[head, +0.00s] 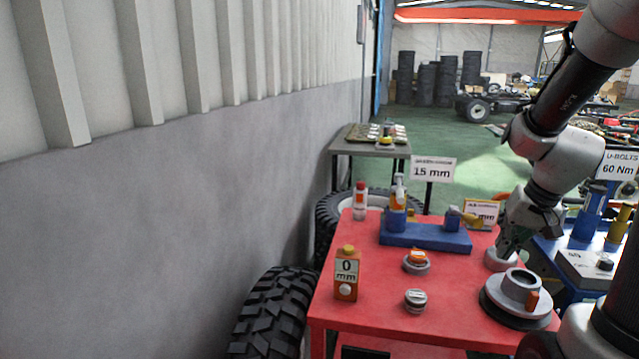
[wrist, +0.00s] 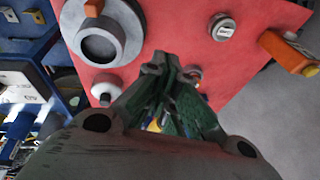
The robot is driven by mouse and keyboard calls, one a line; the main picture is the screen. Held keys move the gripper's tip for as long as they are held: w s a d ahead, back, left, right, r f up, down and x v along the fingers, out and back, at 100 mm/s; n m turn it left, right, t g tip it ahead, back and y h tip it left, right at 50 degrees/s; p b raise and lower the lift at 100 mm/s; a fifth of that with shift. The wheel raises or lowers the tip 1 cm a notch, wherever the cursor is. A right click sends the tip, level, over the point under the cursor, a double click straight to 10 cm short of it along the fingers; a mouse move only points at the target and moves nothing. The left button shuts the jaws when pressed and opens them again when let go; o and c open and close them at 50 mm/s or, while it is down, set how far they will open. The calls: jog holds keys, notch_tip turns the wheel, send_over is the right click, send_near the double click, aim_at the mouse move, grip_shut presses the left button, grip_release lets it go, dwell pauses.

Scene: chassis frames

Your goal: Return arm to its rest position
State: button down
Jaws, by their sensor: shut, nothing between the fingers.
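My arm reaches down from the upper right in the head view. My gripper (head: 508,246) is over the right part of the red table (head: 378,318), close to a pale round piece (head: 499,261). In the wrist view my gripper (wrist: 170,62) has its fingers together and empty, pointing at the red table top (wrist: 181,22). The fingers hide part of the table and a small round item behind them. I cannot tell whether the gripper touches the pale piece.
A grey ring-shaped fixture (head: 519,291) stands just in front of my gripper. A blue block stand (head: 425,237), an orange box marked 0 mm (head: 346,276) and small round parts (head: 415,301) share the table. A blue table (head: 570,285) is at right, a wall (head: 200,220) at left.

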jog(key=s+a+r+n+h, duration=0.1)
jog(key=s+a+r+n, duration=0.3)
jog(key=s+a+r, duration=0.3)
jog(key=s+r, duration=0.4)
jog(key=s, duration=0.4)
jog(key=shift+a+n+t, duration=0.15)
jog(key=shift+n+t, duration=0.15)
jog(key=shift+t, duration=0.1)
